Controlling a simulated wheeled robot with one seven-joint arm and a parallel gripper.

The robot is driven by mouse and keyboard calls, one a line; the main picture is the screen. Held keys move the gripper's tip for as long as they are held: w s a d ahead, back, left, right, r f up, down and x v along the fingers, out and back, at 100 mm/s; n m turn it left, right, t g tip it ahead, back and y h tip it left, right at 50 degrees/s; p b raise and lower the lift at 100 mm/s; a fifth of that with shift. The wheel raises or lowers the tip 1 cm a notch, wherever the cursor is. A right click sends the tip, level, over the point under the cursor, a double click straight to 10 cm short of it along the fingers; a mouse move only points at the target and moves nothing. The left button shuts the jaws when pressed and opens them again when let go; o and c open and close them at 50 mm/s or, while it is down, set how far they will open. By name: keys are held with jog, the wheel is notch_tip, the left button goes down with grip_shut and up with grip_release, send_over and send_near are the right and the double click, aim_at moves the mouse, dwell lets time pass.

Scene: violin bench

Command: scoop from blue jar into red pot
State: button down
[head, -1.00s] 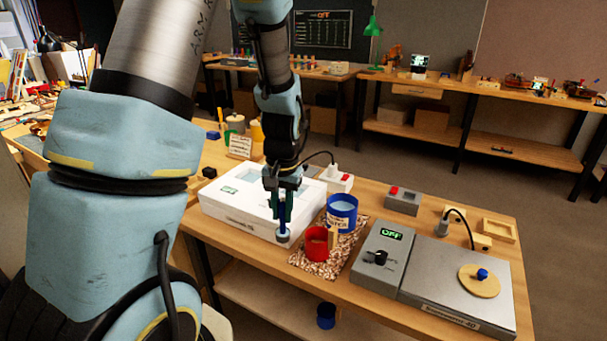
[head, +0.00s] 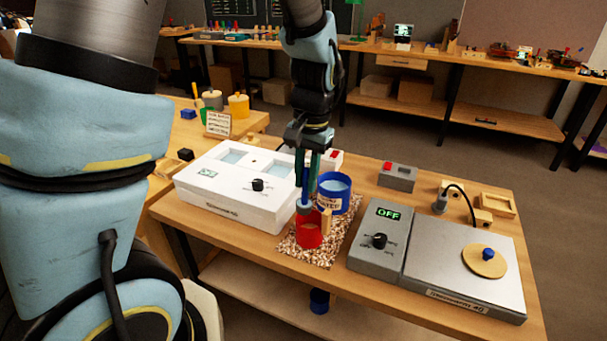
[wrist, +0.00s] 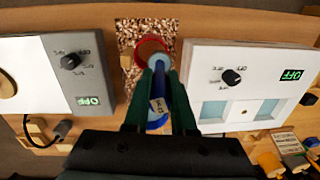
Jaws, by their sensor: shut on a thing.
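My gripper (head: 306,182) points down and is shut on the blue handle of a scoop (wrist: 160,90), which has a pale blue cup at its lower end. The cup is at the back left of the red pot (head: 309,234), over or just behind its rim; I cannot tell its exact height. The red pot (wrist: 150,44) also shows in the wrist view, with a brownish inside. The blue jar (head: 334,196) stands right behind the pot, holding pale blue contents. The scoop's contents cannot be made out.
Pot and jar stand on a speckled mat (head: 294,245). A white water bath (head: 236,205) stands close on the left. A grey control box (head: 377,256) and steel plate unit (head: 463,292) stand on the right. A wooden block (head: 326,221) is beside the pot.

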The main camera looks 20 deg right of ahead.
jog(key=d+y, duration=0.1)
jog(key=s+d+t+y+p, duration=0.1)
jog(key=y, duration=0.1)
jog(key=shift+f+t, duration=0.3)
jog(key=shift+f, duration=0.05)
jog(key=shift+s+d+f+t+y+p, duration=0.1)
jog(key=shift+s+d+t+y+p, duration=0.15)
jog(key=shift+y, duration=0.25)
jog(key=shift+d+t+y+p, duration=0.2)
jog(key=shift+y+p, duration=0.15)
jog(key=shift+y, duration=0.15)
jog(key=shift+s+d+f+t+y+p, duration=0.25)
jog(key=shift+d+f+t+y, duration=0.2)
jog(key=shift+y, duration=0.4)
jog(key=shift+s+d+f+t+y+p, duration=0.2)
jog(key=shift+d+f+t+y, duration=0.25)
jog(key=shift+y, duration=0.4)
